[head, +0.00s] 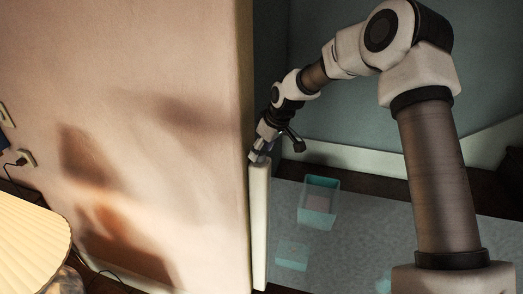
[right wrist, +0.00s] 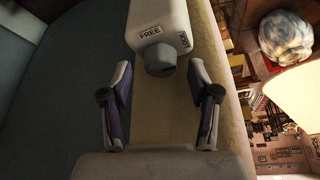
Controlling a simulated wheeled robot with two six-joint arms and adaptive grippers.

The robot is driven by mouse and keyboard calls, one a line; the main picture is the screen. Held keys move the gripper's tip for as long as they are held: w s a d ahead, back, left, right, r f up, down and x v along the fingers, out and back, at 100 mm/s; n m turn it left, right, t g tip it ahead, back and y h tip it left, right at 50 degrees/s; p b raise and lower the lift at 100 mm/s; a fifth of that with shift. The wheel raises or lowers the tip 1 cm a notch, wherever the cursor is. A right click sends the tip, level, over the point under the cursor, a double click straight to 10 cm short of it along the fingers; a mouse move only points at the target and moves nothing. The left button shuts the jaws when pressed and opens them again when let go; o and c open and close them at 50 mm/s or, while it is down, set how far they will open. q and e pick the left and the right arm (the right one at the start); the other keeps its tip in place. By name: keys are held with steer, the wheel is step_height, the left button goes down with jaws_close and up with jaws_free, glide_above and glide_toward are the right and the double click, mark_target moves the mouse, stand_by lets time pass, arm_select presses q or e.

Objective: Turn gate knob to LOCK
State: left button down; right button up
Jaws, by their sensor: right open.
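The gate knob (right wrist: 166,62) is a dark grey knob on a white box (right wrist: 158,17) in the right wrist view. The box carries a FREE label (right wrist: 149,31) and a LOCK label (right wrist: 184,40). My right gripper (right wrist: 160,80) is open, with one finger to each side of the knob's near end. I cannot tell whether either finger touches it. In the head view my right gripper (head: 260,152) is at the wall's edge, at the top of a white upright panel (head: 259,225). The knob cannot be made out there. My left gripper is not in view.
A pink-beige wall (head: 130,120) fills the left of the head view. Right of the panel, a teal open box (head: 319,201) stands on a grey surface (head: 340,245). A pleated lampshade (head: 30,245) is at lower left.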

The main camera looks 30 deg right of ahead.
steer(key=v, duration=1.1)
steer(key=shift+r, duration=0.25)
steer(key=shift+s, duration=0.15)
